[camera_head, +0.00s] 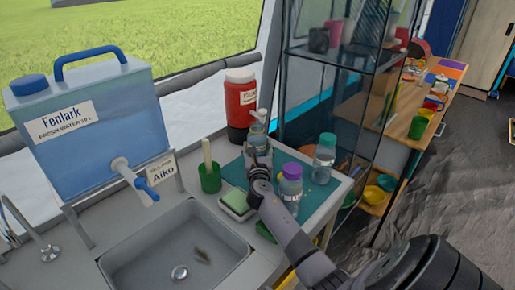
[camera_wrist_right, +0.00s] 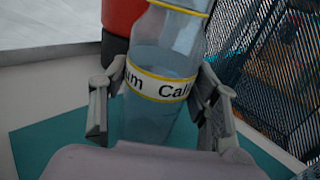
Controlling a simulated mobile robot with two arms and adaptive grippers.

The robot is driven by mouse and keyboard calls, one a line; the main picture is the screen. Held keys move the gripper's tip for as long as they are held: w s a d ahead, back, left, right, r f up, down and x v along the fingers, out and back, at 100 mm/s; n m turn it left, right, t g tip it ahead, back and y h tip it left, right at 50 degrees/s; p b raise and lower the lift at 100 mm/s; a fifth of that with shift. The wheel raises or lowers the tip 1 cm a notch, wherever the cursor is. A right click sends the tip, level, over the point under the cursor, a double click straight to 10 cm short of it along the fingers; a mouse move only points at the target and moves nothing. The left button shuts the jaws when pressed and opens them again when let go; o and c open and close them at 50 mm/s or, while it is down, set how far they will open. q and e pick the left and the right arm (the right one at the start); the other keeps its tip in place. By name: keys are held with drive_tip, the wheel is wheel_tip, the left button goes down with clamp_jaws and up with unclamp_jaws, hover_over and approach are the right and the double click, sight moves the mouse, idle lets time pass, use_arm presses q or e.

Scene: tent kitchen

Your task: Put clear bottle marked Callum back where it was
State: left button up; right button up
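The clear bottle marked Callum (camera_wrist_right: 160,112) fills the middle of the right wrist view, with a yellow-edged white label band reading "um Call". In the head view its clear upper part (camera_head: 258,129) shows above my right gripper (camera_head: 258,150), at the back of the teal mat (camera_head: 228,173). In the wrist view the fingers of my right gripper (camera_wrist_right: 160,85) lie against both sides of the bottle, shut on it. The bottle leans slightly in that view. Its base is hidden, so I cannot tell whether it touches the mat. My left gripper is not in view.
A purple-capped bottle (camera_head: 291,188) and a teal-capped bottle (camera_head: 324,160) stand right of my arm. A red container (camera_head: 241,103) stands close behind the held bottle. A green cup with a brush (camera_head: 209,178), a sponge dish (camera_head: 237,203) and the sink (camera_head: 180,250) are left. A glass cabinet (camera_head: 335,95) stands right.

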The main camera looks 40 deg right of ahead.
drive_tip(key=shift+o, duration=1.5)
drive_tip(key=shift+s+r, duration=0.1)
drive_tip(key=shift+r, duration=0.05)
drive_tip(key=v, duration=1.2)
